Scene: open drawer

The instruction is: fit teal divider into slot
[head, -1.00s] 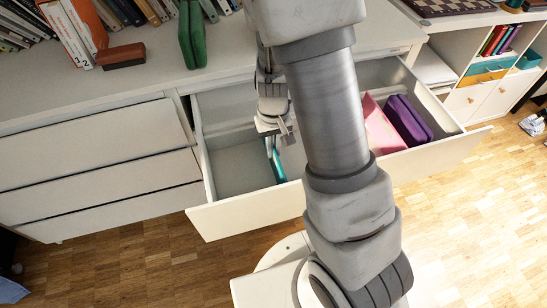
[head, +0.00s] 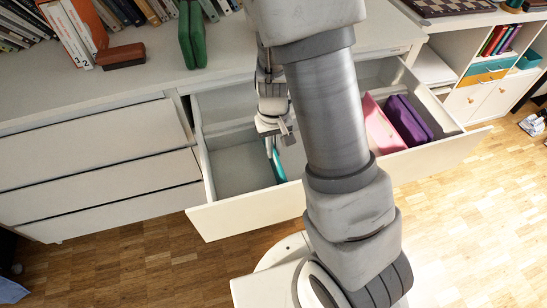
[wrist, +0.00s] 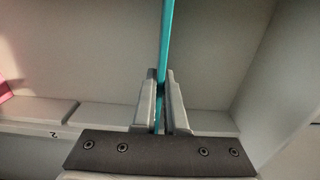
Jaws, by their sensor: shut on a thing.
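The teal divider (head: 277,164) is a thin panel standing on edge inside the open drawer (head: 240,212), left of my arm. In the wrist view the divider (wrist: 166,45) runs up from between my fingers. My gripper (wrist: 162,95) is shut on it; in the head view my gripper (head: 277,138) is over the drawer, partly hidden by my arm. I cannot see the slot clearly, nor tell whether the divider's lower edge sits in it.
A pink thing (head: 382,128) and a purple case (head: 409,120) stand in the drawer's right part. The left compartment (head: 240,170) is empty. Green books (head: 192,35), a brown block (head: 121,55) and binders (head: 78,30) are on the top behind.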

